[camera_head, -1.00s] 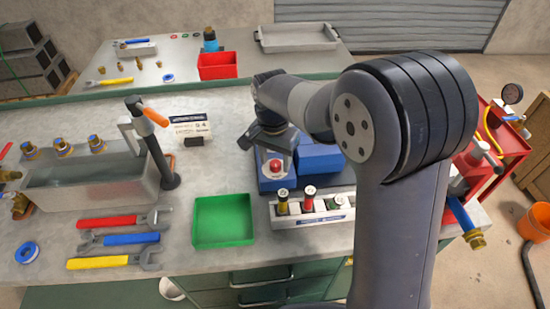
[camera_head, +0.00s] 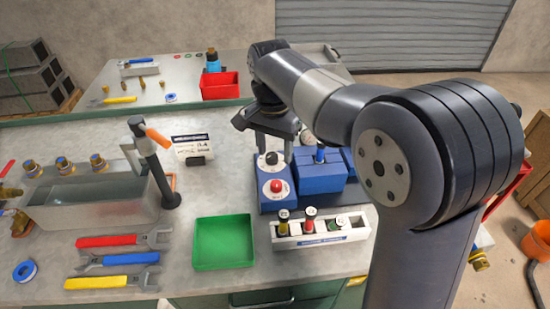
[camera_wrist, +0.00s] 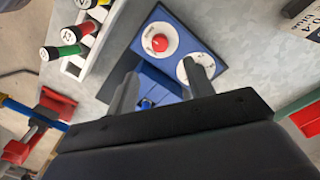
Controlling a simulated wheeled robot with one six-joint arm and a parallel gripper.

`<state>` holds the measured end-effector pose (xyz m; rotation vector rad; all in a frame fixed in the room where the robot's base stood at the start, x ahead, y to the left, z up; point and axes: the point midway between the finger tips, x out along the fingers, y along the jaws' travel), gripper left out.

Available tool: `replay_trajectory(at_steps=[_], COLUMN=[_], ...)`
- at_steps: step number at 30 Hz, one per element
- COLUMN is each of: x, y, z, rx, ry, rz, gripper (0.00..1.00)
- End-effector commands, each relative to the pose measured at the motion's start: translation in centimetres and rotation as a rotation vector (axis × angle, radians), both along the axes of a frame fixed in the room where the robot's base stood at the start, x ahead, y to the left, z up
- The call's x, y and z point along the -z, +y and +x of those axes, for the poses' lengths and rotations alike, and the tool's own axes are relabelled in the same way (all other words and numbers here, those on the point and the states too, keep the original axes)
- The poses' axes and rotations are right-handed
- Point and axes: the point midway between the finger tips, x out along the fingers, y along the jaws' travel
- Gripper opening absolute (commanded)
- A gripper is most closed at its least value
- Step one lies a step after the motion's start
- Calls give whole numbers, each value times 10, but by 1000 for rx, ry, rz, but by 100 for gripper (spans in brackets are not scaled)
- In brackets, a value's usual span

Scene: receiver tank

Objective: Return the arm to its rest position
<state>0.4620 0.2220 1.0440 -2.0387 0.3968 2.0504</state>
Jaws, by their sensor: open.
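My gripper (camera_head: 268,128) hangs above the back of the blue device with the red button. In the wrist view my gripper (camera_wrist: 160,92) shows two fingers spread apart with nothing held between them. In the wrist view the red knob (camera_wrist: 159,43) lies beyond the fingers, and the right finger overlaps the white dial. My arm (camera_head: 310,90) reaches in from the right and hides part of the back bench.
A white rack (camera_head: 320,228) with several coloured-capped items stands in front of the device. A green tray (camera_head: 223,242) and wrenches (camera_head: 120,259) lie to the left. A metal tank (camera_head: 95,200) with an upright post (camera_head: 155,165) is further left. A red bin (camera_head: 220,86) sits behind.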

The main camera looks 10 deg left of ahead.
Motion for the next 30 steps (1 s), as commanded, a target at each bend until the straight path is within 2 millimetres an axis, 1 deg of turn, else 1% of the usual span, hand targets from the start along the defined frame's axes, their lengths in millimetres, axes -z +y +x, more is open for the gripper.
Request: replay_trajectory(at_steps=[3, 10, 14, 17, 24, 30], x=[-3, -2, 4, 16, 61, 93], y=[0, 0, 0, -1, -2, -3], z=[0, 0, 0, 0, -1, -1], rx=[0, 0, 0, 0, 0, 0], ry=[-1, 0, 2, 3, 4, 3], rz=[1, 0, -2, -2, -3, -2], gripper=[50, 50, 50, 50, 50, 50])
